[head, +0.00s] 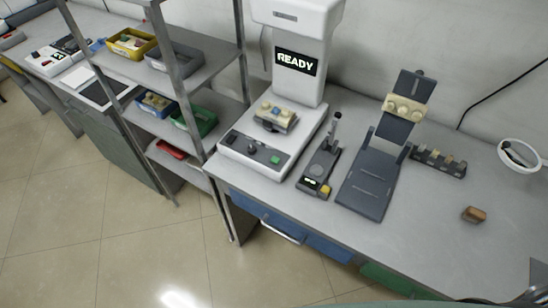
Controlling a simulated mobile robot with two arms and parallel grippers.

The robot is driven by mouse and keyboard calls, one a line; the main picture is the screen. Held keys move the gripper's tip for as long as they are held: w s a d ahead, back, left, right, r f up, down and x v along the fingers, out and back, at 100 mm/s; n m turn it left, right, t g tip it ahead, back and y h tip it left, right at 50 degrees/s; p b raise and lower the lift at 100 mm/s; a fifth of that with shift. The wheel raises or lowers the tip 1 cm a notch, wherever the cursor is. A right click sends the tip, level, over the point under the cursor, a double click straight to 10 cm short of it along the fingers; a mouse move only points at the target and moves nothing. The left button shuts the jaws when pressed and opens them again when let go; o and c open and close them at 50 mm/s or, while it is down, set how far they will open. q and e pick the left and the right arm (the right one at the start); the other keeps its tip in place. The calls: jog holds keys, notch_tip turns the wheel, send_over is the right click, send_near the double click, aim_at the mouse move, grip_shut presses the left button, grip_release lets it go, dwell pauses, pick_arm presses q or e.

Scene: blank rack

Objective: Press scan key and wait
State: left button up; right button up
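A white machine (300,90) stands on the grey bench, with a dark screen (296,61) reading READY. I cannot read which key is the scan key. Neither of my grippers is in view.
A metal rack (192,85) with yellow, grey, blue and green bins stands left of the machine. A dark stand (372,180) holding a beige part, a dark holder (438,162), a brown block (474,214) and a white round dish (519,154) are to the right. The front right bench is mostly clear.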

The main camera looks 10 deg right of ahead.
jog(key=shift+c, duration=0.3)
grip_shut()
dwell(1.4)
